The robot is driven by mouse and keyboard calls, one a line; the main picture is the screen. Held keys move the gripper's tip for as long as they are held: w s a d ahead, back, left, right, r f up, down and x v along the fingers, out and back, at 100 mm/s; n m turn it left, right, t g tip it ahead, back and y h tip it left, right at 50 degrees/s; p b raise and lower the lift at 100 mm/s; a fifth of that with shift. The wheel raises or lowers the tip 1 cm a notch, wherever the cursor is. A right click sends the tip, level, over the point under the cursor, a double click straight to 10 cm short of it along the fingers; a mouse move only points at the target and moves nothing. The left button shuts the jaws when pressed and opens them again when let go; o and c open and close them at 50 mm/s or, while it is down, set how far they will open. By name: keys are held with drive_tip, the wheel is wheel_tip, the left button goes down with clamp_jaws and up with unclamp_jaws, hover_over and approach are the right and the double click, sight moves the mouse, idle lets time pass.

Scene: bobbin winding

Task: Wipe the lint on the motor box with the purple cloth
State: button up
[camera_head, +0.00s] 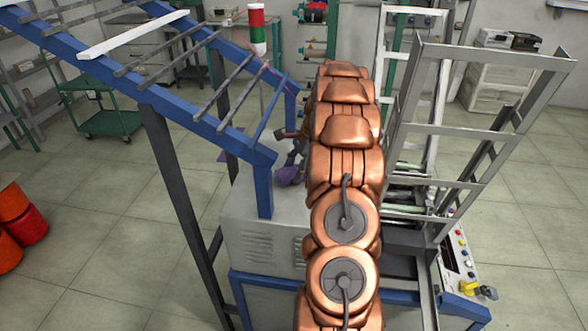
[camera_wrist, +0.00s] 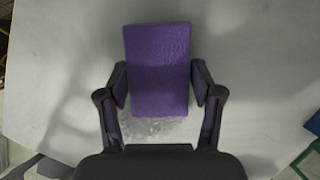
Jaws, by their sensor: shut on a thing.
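My gripper (camera_wrist: 160,92) is shut on the purple cloth (camera_wrist: 158,60), a thick pad between its two fingers in the wrist view. The cloth lies over the pale grey top of the motor box (camera_wrist: 60,75); I cannot tell whether it touches. A whitish, speckled patch of lint (camera_wrist: 150,129) shows just below the cloth, between the fingers. Any lint under the cloth is hidden. In the head view the motor box (camera_head: 262,240) stands below my copper arm, which hides much of its top. A bit of purple cloth (camera_head: 289,176) shows left of the arm.
A blue sloping frame (camera_head: 190,110) with grey bars and a blue post (camera_head: 263,185) stands close left of my gripper. A grey metal rack (camera_head: 470,150) and a control panel (camera_head: 458,255) are on the right. Red spools (camera_head: 25,225) stand at far left.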

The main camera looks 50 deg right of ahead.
drive_tip(key=shift+f, duration=0.35)
